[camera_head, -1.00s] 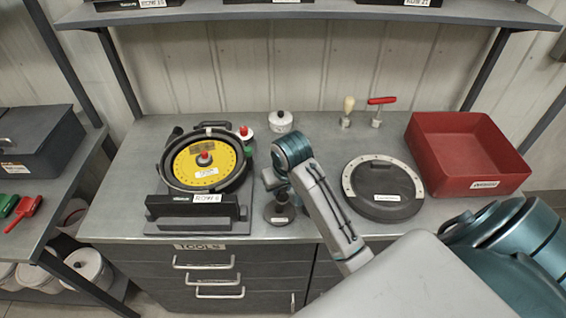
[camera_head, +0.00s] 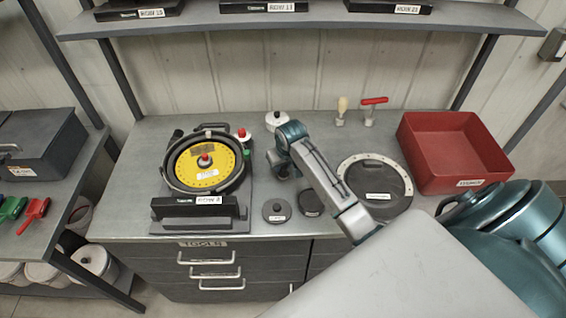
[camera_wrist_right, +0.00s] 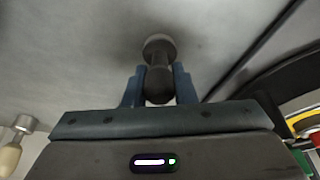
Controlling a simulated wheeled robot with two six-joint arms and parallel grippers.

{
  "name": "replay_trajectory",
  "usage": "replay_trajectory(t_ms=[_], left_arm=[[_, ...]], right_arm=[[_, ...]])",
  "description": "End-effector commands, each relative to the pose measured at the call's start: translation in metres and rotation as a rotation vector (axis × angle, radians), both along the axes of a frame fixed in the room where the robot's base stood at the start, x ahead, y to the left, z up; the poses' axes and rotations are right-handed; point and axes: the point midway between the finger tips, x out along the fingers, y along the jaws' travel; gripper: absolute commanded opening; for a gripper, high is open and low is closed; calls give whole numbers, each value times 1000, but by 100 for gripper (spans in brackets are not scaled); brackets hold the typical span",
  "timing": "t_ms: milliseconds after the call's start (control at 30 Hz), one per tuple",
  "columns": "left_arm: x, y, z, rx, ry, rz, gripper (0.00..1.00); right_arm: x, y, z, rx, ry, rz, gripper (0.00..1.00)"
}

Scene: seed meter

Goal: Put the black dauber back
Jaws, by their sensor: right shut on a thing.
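My right gripper (camera_head: 279,164) is over the workbench, between the yellow seed meter (camera_head: 205,165) and the round dark plate with a pale rim (camera_head: 375,187). In the right wrist view its two blue fingers (camera_wrist_right: 158,88) are shut on the black dauber (camera_wrist_right: 158,82), a dark rounded handle with a greyer round end pointing away from the palm. In the head view the dauber is small and partly hidden by the gripper. A black lidded disc with a knob (camera_head: 277,210) stands near the front edge. Another black disc (camera_head: 310,203) is beside it, partly hidden by my arm. My left gripper is not in view.
A wooden-handled tool (camera_head: 342,110) and a red T-handled tool (camera_head: 372,108) stand at the back. A white lidded pot (camera_head: 277,120) is behind my gripper. A red bin (camera_head: 452,150) is at the right. Bare bench lies along the back left of the bin.

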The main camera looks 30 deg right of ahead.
Motion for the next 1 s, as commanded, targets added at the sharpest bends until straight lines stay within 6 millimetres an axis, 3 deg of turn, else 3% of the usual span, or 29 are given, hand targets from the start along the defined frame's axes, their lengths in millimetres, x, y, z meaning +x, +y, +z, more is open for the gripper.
replay_trajectory(t_ms=[100, 133, 300, 667, 767, 1000], left_arm=[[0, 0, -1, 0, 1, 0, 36], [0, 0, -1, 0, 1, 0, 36], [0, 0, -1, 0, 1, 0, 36], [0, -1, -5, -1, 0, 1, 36], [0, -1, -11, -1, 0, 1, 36], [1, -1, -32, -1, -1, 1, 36]], right_arm=[[-1, 0, -2, 0, 3, 0, 0], [-1, 0, -2, 0, 3, 0, 26], [-1, 0, -2, 1, 3, -1, 54], [-2, 0, 4, 0, 0, 0, 54], [-5, 0, 15, 0, -2, 0, 54], [-18, 2, 64, -2, -4, 1, 54]])
